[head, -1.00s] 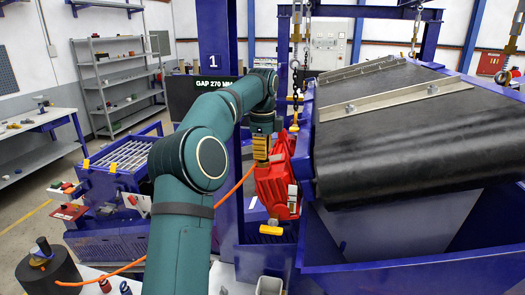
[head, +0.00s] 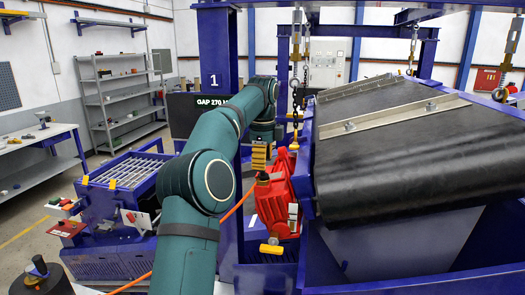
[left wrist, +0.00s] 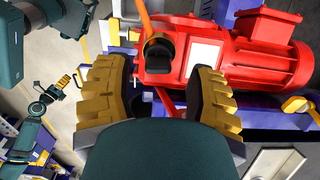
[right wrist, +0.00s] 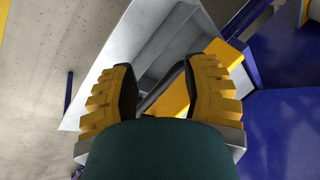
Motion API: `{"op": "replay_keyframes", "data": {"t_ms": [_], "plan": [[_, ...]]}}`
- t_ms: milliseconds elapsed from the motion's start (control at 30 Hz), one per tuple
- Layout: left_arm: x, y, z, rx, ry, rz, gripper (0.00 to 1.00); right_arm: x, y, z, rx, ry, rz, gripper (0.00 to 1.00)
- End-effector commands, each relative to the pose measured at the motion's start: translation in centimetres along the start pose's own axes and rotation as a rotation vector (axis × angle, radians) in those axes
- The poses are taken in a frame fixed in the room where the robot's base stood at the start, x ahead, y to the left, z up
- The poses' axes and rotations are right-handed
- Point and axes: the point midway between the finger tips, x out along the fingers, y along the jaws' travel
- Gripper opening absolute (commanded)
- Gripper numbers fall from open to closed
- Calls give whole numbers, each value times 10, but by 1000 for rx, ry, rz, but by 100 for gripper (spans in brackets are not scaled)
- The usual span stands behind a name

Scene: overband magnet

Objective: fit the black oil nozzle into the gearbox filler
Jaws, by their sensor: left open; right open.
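The black oil nozzle (head: 263,177) stands at the upper end of the red gearbox (head: 271,205), with the orange hose running from it. The nozzle also shows in the left wrist view (left wrist: 158,50), against the red housing. The filler opening is hidden under it, so I cannot tell how deep it sits. My left gripper (head: 260,157) is open and empty just above the nozzle; its yellow fingers (left wrist: 158,90) are spread, with the nozzle beyond the gap. My right gripper (right wrist: 158,88) is open with nothing between its fingers, and shows only in the right wrist view.
The orange hose (head: 232,212) runs down left behind my left arm. The wide black belt (head: 400,150) and blue frame (head: 410,280) close off the right side. A blue grated unit (head: 125,175) stands at left. A grey metal trough (right wrist: 150,45) lies below my right gripper.

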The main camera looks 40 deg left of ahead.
Motion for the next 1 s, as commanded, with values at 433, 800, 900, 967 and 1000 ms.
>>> {"op": "replay_keyframes", "data": {"t_ms": [433,800,900,967,1000], "plan": [[-37,-3,0,-1,-1,0,56,0,0,0,0,0,0,47],[-45,-1,0,0,0,1,56,0,0,0,0,0,0,47],[-45,-1,0,0,0,1,56,0,0,0,0,0,0,47],[-45,-1,0,-1,0,1,56,0,0,0,0,0,0,47],[-45,-1,0,-1,0,1,56,0,0,0,0,0,0,47]]}}
